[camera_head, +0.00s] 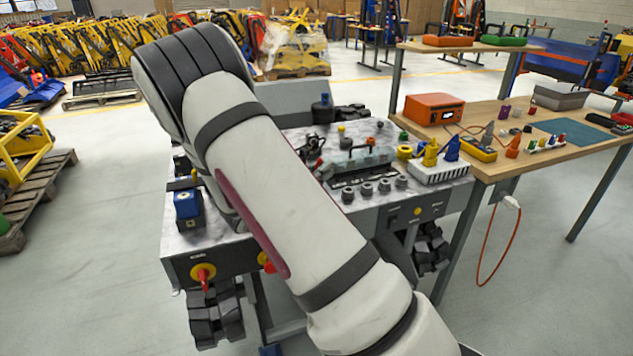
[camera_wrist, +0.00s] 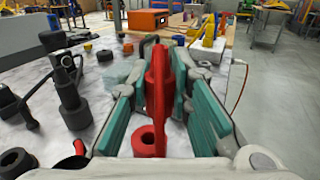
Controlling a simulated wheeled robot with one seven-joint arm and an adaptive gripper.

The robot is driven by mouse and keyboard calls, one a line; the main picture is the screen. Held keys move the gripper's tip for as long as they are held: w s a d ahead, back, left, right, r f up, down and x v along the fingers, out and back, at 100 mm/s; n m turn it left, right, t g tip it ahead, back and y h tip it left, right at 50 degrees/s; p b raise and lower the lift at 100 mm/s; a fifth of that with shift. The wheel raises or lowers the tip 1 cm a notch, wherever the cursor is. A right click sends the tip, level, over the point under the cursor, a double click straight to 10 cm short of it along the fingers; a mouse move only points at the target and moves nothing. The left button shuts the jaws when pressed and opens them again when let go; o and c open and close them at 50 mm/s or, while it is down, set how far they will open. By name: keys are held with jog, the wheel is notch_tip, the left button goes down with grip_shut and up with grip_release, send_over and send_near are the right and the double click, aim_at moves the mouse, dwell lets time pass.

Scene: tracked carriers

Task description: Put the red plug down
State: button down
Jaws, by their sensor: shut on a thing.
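My gripper (camera_wrist: 160,75) shows in the wrist view, with teal pads on both sides of a tall red plug (camera_wrist: 157,88). It is shut on the plug, which stands upright between the pads. A red ring (camera_wrist: 148,141) shows just below and left of the plug; I cannot tell whether it is part of it. The plug's lower end is partly hidden, so I cannot tell whether it touches the surface below. In the head view my arm hides the gripper and the plug.
A grey cart top (camera_head: 300,140) carries a dark-knobbed valve block (camera_head: 360,155), a blue box (camera_head: 188,205) and a white rack (camera_head: 440,170) with yellow and blue cones. A wooden bench (camera_head: 490,115) with an orange case (camera_head: 434,108) adjoins at right. Black posts (camera_wrist: 70,95) stand left of my gripper.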

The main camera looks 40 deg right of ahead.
jog(key=shift+w, duration=0.5)
jog(key=shift+w+f+b, duration=0.1)
jog(key=shift+f+b, duration=0.3)
jog(key=shift+f, duration=1.4)
jog(key=shift+f, duration=0.3)
jog(key=c, duration=1.5)
grip_release()
jog(key=shift+o, duration=0.2)
